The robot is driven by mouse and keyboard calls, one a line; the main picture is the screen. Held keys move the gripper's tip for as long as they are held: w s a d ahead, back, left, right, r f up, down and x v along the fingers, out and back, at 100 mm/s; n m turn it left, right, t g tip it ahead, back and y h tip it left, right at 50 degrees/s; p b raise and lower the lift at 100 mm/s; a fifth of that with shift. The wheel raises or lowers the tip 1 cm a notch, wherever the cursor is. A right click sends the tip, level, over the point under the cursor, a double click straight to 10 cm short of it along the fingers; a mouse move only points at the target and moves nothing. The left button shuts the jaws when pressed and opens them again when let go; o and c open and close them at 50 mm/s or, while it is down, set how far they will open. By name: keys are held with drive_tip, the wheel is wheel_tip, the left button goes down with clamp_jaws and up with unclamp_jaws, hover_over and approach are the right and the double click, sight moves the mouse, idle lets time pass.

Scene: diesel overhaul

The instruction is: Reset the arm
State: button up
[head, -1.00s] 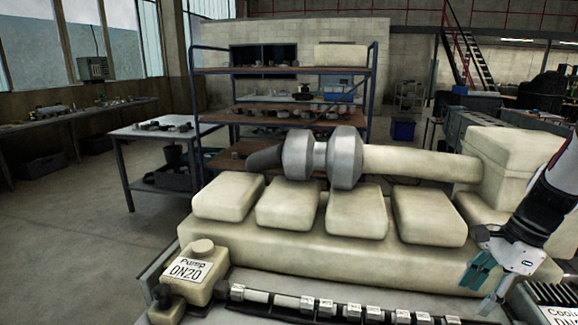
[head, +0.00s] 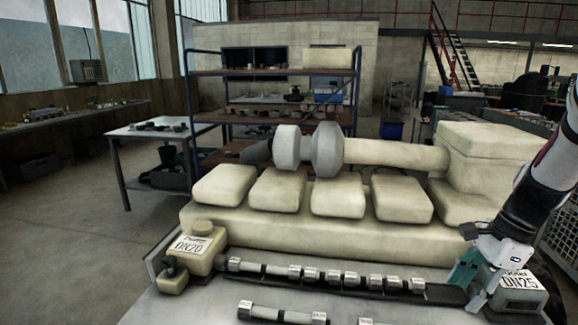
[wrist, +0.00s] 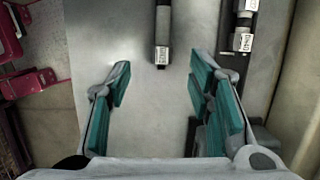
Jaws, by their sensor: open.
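My gripper (head: 470,284) is at the right of the head view, above the bench near the block labelled DN25 (head: 519,284). Its teal-padded fingers are apart with nothing between them, and the wrist view shows this gap (wrist: 160,78) over the grey bench top (wrist: 150,125). My arm comes down from the right edge. A dark pipe with a white label (wrist: 162,42) lies ahead of the fingertips in the wrist view, apart from them.
A cream engine (head: 350,236) fills the middle. A block labelled DN20 (head: 196,246) stands at its left. Several labelled pipe pieces (head: 334,277) lie in a row before the engine. Another pipe (head: 281,314) lies at the front. A shelf rack (head: 270,72) stands behind.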

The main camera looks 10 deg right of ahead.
drive_tip(key=s+a+r+n+t+h, duration=0.1)
drive_tip(key=s+a+r+n, duration=0.4)
drive_tip(key=a+r+n, duration=0.65)
drive_tip(key=s+a+n+t+h, duration=0.2)
drive_tip(key=s+a+n, duration=0.6)
drive_tip(key=s+n, duration=0.1)
drive_tip(key=shift+s+a+r+t, duration=0.35)
drive_tip(key=shift+s+a+t, duration=0.05)
